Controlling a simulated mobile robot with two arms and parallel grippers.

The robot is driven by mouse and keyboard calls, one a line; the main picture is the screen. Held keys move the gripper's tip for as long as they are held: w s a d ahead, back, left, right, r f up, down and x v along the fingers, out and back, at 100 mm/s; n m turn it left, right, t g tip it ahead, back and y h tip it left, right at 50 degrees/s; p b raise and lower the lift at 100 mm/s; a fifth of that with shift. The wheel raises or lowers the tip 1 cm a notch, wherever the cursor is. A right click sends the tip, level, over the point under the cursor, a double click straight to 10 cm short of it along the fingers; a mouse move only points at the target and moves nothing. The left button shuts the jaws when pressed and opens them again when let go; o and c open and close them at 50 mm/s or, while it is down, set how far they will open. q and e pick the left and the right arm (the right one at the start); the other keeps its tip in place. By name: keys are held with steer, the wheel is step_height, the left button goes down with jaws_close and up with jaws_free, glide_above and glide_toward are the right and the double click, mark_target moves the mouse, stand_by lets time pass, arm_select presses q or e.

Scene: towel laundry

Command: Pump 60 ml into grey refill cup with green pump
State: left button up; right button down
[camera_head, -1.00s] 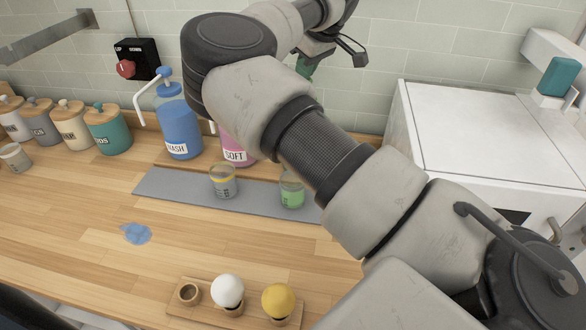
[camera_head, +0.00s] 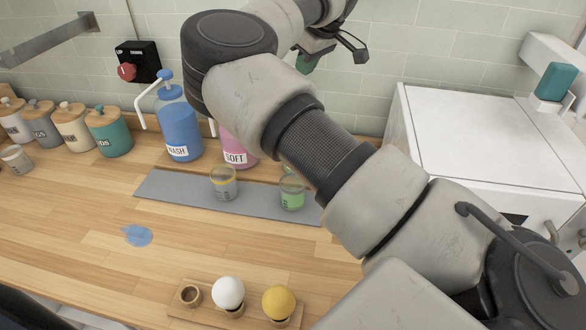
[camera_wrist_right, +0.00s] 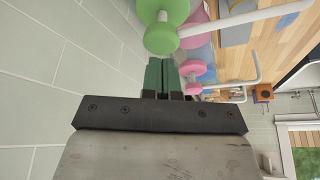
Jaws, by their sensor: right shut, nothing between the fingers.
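In the head view, a clear cup with green liquid (camera_head: 291,196) stands on the grey mat beside my right arm. A second clear cup with a yellow band and greyish look (camera_head: 224,184) stands to its left. I cannot tell for sure which is the grey refill cup. My right gripper (camera_head: 303,63) is high near the wall, mostly behind its arm. In the right wrist view, its green fingers (camera_wrist_right: 164,77) are shut and empty, close to the green pump's head (camera_wrist_right: 161,38). The green bottle is mostly hidden by my arm in the head view. My left gripper is out of view.
A blue WASH bottle (camera_head: 180,127) and pink SOFT bottle (camera_head: 236,143) stand behind the grey mat (camera_head: 165,186). Lidded jars (camera_head: 110,133) stand left. A blue spill (camera_head: 138,236) and a holder with balls (camera_head: 205,318) lie in front. A white appliance (camera_head: 480,140) is right.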

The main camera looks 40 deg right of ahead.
steer(key=shift+f+b, duration=1.3)
steer(key=shift+f, duration=0.65)
steer(key=shift+r, duration=0.15)
steer(key=shift+r+p, duration=1.2)
steer(key=shift+r, duration=0.65)
step_height(320, 180, up, 6)
steer(key=p, duration=0.4)
